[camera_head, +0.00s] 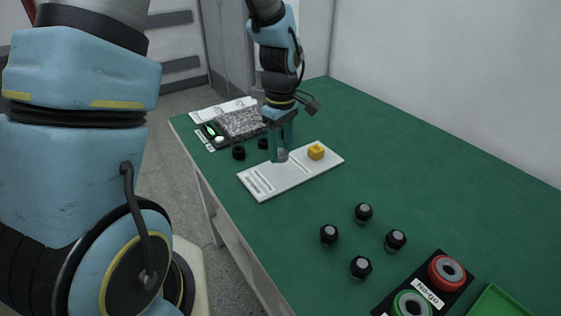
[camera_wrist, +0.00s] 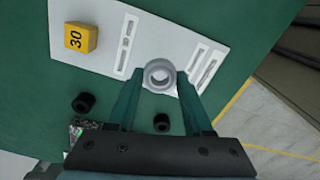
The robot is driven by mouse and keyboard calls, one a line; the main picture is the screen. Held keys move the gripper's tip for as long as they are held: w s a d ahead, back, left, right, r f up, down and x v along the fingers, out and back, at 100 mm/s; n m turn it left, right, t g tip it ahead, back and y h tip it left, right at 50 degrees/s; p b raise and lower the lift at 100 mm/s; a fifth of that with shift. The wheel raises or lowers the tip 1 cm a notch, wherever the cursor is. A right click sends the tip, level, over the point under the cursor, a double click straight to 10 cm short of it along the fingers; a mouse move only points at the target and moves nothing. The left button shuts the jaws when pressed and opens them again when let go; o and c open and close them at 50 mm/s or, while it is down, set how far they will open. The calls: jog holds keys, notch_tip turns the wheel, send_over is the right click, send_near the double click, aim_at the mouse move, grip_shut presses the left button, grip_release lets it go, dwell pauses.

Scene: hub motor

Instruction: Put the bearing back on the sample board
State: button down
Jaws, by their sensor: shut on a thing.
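I cannot tell whether the bearing touches the board.
A yellow block marked 30 (camera_wrist: 74,38) sits on the board's other end. Black cylinders (camera_wrist: 162,123) stand close beside the board. Several black knobs (camera_head: 363,212) and a panel with red (camera_head: 446,271) and green rings stand nearer on the green table (camera_head: 420,180).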

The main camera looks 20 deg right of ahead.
aim_at(280, 172)
jog(key=shift+f+p, duration=0.35)
jog(key=shift+f, duration=1.9)
jog(key=shift+f, duration=0.2)
jog(key=shift+c, duration=1.5)
grip_release()
jog(key=shift+r, duration=0.1)
notch_tip(280, 172, up, 12)
jog(key=b, duration=0.1)
jog(key=s+a+m+t, duration=0.1)
jog(key=s+a+m, duration=0.2)
jog(key=a, duration=2.2)
jog(key=m, duration=0.4)
jog(key=shift+f+t, duration=0.2)
jog(key=shift+t, duration=0.1)
